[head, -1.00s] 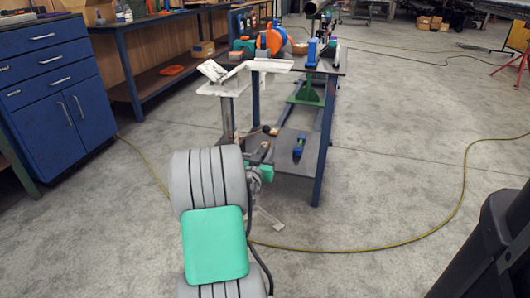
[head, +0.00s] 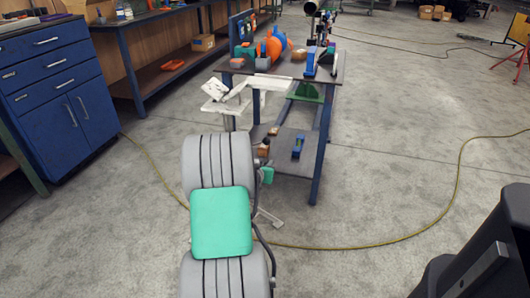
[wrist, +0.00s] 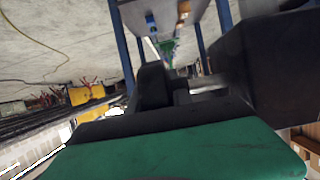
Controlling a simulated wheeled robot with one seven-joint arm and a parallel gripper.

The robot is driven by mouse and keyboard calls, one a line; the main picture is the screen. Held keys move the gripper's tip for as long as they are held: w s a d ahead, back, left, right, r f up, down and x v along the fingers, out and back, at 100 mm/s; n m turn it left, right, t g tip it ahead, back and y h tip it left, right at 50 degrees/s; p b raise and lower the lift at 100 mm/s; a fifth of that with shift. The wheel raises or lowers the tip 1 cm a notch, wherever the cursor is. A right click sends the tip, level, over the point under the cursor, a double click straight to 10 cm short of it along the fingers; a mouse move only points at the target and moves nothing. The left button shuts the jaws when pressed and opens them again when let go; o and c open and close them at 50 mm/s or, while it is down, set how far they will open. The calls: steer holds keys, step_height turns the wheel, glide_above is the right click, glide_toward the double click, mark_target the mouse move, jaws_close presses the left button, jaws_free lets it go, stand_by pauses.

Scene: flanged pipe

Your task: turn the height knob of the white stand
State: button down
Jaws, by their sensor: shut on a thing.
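The white stand (head: 226,106) is beside the near left end of the blue-legged table, with a tilted white plate on top. Its post goes down behind my arm, and a pale foot (head: 268,216) shows on the floor. The height knob cannot be made out; my arm hides that part of the post. My gripper is mostly hidden behind my arm in the head view, low by the post. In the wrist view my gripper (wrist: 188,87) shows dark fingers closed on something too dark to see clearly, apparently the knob.
The table (head: 338,82) carries an orange part (head: 272,48) and a blue clamp (head: 310,62). Its lower shelf (head: 284,164) holds a blue item (head: 298,146). A yellow cable (head: 400,240) crosses the floor. A blue cabinet (head: 62,100) stands left. Floor to the right is open.

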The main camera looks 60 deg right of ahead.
stand_by(0.3)
steer(key=c, duration=1.2)
jaws_free()
steer(key=shift+o, duration=0.2)
steer(key=p+v, duration=0.1)
steer(key=v, duration=0.6)
steer(key=shift+a+r+p, duration=0.25)
steer(key=shift+a+p, duration=0.05)
steer(key=shift+a, duration=0.05)
